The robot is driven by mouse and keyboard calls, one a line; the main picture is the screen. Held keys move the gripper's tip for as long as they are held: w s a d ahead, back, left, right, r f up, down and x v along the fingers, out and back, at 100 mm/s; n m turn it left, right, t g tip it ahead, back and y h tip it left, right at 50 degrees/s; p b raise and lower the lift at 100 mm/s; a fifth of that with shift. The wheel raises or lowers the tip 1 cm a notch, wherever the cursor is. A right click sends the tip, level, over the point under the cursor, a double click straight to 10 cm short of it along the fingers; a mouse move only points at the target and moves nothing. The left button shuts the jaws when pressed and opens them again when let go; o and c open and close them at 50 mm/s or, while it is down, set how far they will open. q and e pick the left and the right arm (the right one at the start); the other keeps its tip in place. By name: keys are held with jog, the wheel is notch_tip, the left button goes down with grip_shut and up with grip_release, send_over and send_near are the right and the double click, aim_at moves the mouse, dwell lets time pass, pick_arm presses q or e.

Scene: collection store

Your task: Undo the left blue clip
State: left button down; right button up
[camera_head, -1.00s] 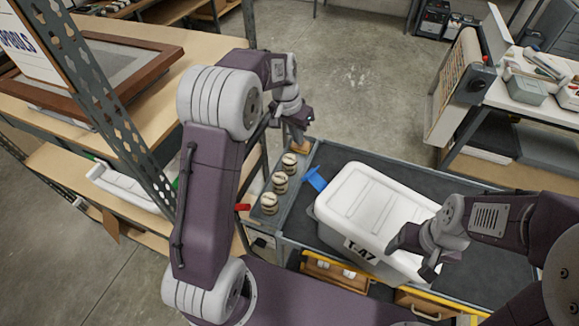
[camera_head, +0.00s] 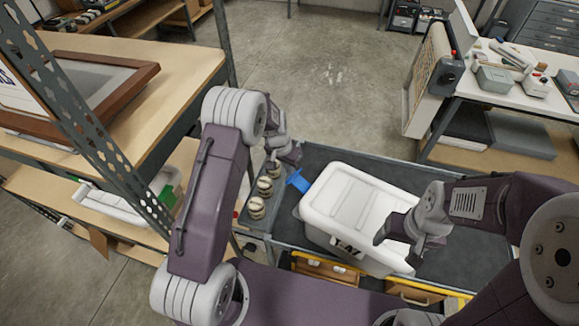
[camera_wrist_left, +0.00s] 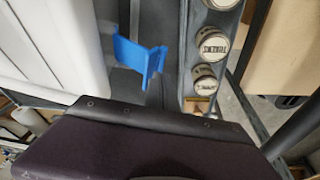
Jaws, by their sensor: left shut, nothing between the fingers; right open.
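The white lidded box (camera_head: 360,205) marked T-47 stands on the dark cart top. The left blue clip (camera_head: 298,180) sticks out from the box's left side, angled away from it. It also shows in the left wrist view (camera_wrist_left: 140,55), beside the white box wall. My left gripper (camera_head: 293,157) is shut and empty, just beyond the clip in the head view; I cannot tell whether it touches it. My right gripper (camera_head: 397,246) is open and empty at the box's near right corner. The box's right side is partly hidden by my right arm.
Several labelled round spools or jars (camera_head: 257,208) stand in the grey side tray left of the clip, close to my left arm. A wooden shelf unit (camera_head: 185,75) is at the left. A white-topped bench (camera_head: 500,95) stands at the right. The cart top behind the box is clear.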

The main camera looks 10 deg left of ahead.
pick_arm(q)
jog(key=shift+s+f, duration=0.1)
jog(key=shift+f, duration=0.3)
pick_arm(e)
jog(key=shift+r, duration=0.1)
notch_tip(320, 180, down, 4)
jog(key=b, duration=0.4)
pick_arm(q)
jog(key=shift+a+f, duration=0.7)
jog(key=shift+f, duration=0.35)
pick_arm(e)
jog(key=shift+r, duration=0.2)
pick_arm(q)
jog(key=shift+r+p, duration=0.15)
jog(key=shift+p, duration=0.15)
pick_arm(e)
jog(key=shift+r, duration=0.1)
